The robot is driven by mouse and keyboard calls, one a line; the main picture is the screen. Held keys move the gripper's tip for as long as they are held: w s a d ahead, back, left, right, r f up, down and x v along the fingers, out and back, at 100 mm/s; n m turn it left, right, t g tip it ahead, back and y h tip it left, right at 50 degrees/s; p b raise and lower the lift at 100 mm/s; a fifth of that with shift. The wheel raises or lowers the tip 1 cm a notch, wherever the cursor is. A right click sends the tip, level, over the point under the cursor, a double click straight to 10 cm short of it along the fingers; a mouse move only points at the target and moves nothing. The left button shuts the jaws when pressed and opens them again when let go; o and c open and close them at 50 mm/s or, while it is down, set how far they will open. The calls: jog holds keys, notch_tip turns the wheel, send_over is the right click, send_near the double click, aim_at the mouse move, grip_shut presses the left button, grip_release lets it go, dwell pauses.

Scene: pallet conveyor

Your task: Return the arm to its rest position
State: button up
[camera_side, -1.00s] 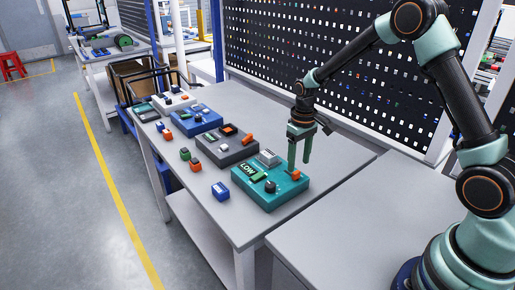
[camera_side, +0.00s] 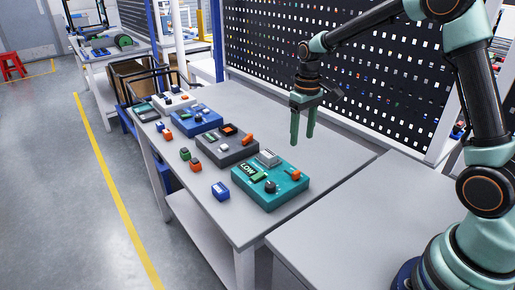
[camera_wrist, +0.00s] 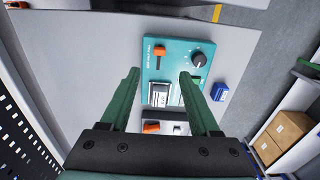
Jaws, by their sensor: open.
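My gripper (camera_side: 302,128) is open and empty, its two green fingers pointing down in the air above the table's back part. In the side view it hangs above and behind the teal box (camera_side: 288,193), clear of it. The teal box has a dark knob, an orange part, a green part marked LOW and a grey block on top. In the wrist view the open fingers (camera_wrist: 160,80) frame the lower part of the teal box (camera_wrist: 176,44).
A dark grey box (camera_side: 230,155), a blue box (camera_side: 197,128) and a white box (camera_side: 177,103) stand in a row on the table (camera_side: 310,148). Small loose blocks, including a blue one (camera_side: 220,191), lie along the front. A pegboard (camera_side: 270,62) stands behind.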

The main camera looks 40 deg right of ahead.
jog(key=s+a+r+t, duration=0.2)
jog(key=s+r, duration=0.3)
jog(key=s, duration=0.3)
jog(key=s+a+r+t, duration=0.3)
jog(key=s+r, duration=0.3)
jog(key=s, duration=0.2)
jog(key=shift+s+a+r+t, duration=0.15)
jog(key=shift+a+r+t, duration=0.15)
jog(key=shift+a, duration=0.15)
